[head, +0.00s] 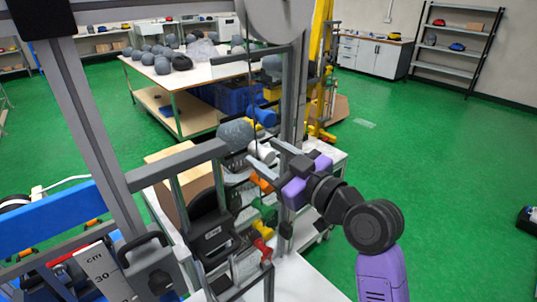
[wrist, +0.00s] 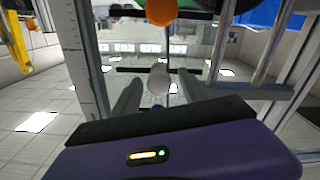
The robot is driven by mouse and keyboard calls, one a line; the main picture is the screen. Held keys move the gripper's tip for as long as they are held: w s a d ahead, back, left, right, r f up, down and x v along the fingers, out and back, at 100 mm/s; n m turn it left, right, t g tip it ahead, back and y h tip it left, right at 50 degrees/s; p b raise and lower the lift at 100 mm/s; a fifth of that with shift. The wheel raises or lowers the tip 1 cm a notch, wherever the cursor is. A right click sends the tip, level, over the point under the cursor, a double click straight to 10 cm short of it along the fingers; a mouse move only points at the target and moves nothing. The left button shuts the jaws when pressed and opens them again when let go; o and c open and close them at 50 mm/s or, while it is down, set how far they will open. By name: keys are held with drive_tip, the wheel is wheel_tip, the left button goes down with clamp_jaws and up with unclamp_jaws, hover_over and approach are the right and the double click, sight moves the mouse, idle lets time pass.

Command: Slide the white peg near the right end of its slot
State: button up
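The white peg (head: 263,152) sticks out from the tower frame, between the blue peg (head: 262,117) above and the orange peg (head: 261,183) below. In the wrist view the white peg (wrist: 158,79) shows as a pale round end near the middle. My gripper (head: 263,151) is at the white peg, with one finger on each side of it. In the wrist view the fingers of my gripper (wrist: 160,92) stand apart, with visible space beside the peg. The white peg's slot is largely hidden, so its place along the slot is unclear.
Green (head: 265,212) and red (head: 263,248) pegs sit lower on the tower. A grey upright post (head: 292,110) stands close to my gripper. A grey ball-like weight (head: 236,134) is left of the pegs. The green floor (head: 440,150) at right is open.

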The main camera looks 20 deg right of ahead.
clamp_jaws()
drive_tip(key=shift+d, duration=0.15)
idle(1.1)
